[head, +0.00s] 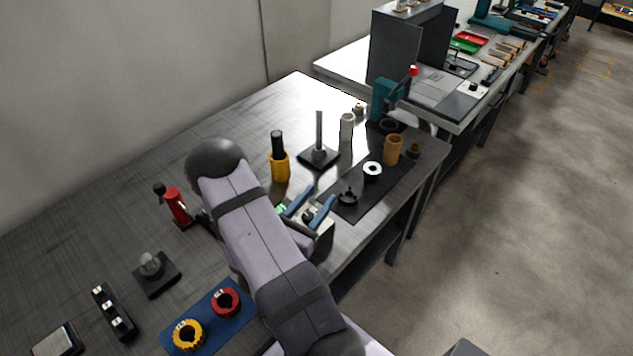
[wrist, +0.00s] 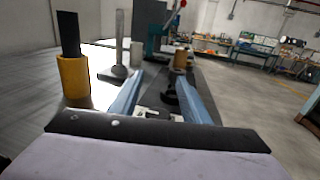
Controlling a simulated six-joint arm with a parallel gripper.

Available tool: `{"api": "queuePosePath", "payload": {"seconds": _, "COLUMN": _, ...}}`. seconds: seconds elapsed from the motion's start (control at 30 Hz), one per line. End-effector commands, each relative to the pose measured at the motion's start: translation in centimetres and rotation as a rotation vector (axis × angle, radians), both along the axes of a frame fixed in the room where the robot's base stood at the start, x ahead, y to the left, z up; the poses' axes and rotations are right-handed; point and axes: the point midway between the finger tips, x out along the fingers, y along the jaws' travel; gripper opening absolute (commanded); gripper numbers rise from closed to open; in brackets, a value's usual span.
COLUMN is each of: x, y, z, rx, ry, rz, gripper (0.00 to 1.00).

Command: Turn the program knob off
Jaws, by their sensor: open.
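My gripper (head: 324,193) is open, its two blue fingers apart and pointing toward the dark mat (head: 352,211). A small black knob-like piece (head: 347,196) stands on that mat just beyond the fingertips. In the wrist view it shows between the fingers of my gripper (wrist: 159,75) as a dark piece (wrist: 170,93), and nothing appears gripped. A grey rounded knob on a black base (head: 152,268) sits at the left of the bench, far from my gripper. I cannot tell which of these is the program knob; no label or pointer is readable.
A white ring (head: 372,170) and brown cylinder (head: 393,149) stand farther along the mat. A yellow holder with black handle (head: 280,166) and a grey post (head: 319,137) stand left of my gripper. Red and yellow rings (head: 188,334) lie on a blue mat. The back-left bench is clear.

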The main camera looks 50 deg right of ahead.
Motion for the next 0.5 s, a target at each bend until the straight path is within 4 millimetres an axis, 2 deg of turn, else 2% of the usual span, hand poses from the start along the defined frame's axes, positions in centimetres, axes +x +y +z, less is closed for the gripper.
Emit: {"api": "queuePosePath", "payload": {"seconds": 0.5, "x": 0.0, "y": 0.0, "z": 6.7, "rx": 0.000, "ry": -0.004, "rz": 0.000, "gripper": 0.42}}
